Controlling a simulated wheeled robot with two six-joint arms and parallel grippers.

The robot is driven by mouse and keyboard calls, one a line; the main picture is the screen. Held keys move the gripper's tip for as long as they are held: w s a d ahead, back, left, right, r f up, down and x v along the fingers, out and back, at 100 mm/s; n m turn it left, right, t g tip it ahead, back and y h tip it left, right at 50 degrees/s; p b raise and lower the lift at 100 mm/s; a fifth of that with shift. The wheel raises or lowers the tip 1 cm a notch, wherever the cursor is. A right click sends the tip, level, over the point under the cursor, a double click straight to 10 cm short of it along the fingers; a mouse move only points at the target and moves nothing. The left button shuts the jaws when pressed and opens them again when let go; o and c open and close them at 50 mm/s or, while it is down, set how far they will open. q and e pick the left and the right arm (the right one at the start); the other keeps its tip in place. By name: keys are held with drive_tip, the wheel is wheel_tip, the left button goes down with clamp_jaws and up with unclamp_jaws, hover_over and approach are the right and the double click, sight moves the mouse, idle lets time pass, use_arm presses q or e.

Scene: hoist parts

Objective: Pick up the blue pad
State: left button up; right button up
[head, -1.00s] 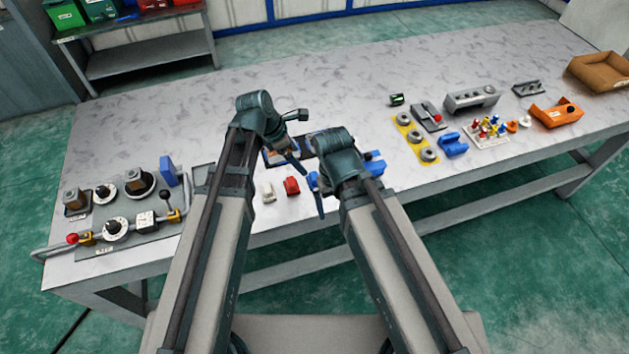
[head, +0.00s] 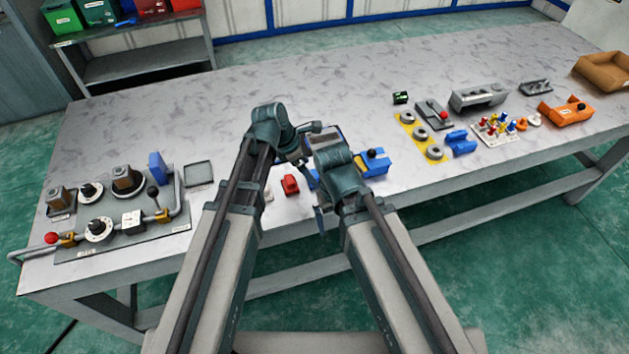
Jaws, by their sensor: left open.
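Several blue parts show, and I cannot tell surely which is the blue pad. A blue upright block (head: 158,167) stands at the left by the grey fixture board. A blue piece with a black knob (head: 374,162) lies just right of my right arm's wrist. Another blue part (head: 461,142) lies further right beside the yellow strip. A bit of blue (head: 313,178) shows between my two wrists, mostly hidden. My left gripper (head: 302,160) is open over the table's middle, its tips partly hidden. My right gripper (head: 321,215) shows only as a dark sliver near the front edge.
A red block (head: 290,184) lies close to my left gripper. A grey square tray (head: 198,173) is left of my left arm. Several knobs and a pipe sit on the left board (head: 130,235). An orange part (head: 566,110) is far right. The table's back (head: 330,70) is clear.

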sight(313, 173)
use_arm(q)
drive_tip(key=b+x, duration=0.3)
drive_tip(key=x, duration=0.1)
drive_tip(key=shift+w+f, duration=0.1)
drive_tip(key=shift+f, duration=0.1)
drive_tip(key=shift+r, duration=0.1)
use_arm(e)
wheel_tip(313, 173, down, 4)
